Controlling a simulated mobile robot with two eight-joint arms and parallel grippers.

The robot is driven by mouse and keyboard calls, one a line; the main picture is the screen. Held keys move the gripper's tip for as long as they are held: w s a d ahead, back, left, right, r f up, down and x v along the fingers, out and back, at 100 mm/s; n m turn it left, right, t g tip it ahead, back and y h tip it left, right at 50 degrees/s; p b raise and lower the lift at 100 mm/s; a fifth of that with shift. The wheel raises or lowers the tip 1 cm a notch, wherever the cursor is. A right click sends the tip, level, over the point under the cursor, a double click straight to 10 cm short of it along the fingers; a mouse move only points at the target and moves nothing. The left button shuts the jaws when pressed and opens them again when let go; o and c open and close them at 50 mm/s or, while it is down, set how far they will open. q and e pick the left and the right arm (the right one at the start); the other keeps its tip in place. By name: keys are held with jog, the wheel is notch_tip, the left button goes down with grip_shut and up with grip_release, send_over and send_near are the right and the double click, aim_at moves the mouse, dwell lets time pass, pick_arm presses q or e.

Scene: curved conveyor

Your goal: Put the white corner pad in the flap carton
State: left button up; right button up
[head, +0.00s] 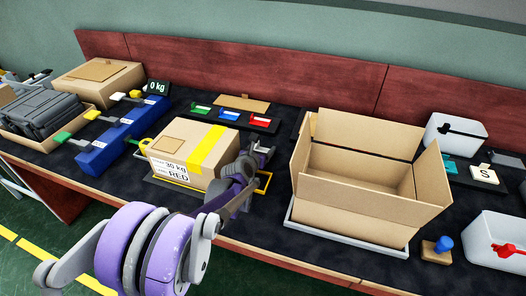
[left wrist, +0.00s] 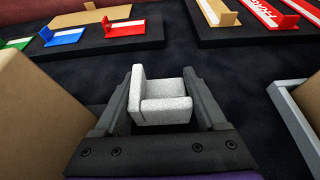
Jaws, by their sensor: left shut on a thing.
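The white corner pad (left wrist: 163,105) is a small speckled L-shaped block in the left wrist view. My left gripper (head: 262,152) is shut on it, with one dark finger on each side of the pad. My right gripper is not in view.
A closed carton labelled RED (head: 180,165) stands close on the left of my left gripper. Behind lies a black rack (head: 235,118) with green, blue and red pieces. A blue-handled stamp (head: 437,249) and white bins stand at the right. Dark table shows between the cartons.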

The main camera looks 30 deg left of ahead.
pick_arm(q)
jog(key=shift+f, duration=0.35)
jog(key=shift+f, duration=0.1)
jog(key=shift+f, duration=0.15)
jog(key=o, duration=1.2)
jog(key=shift+o, duration=0.2)
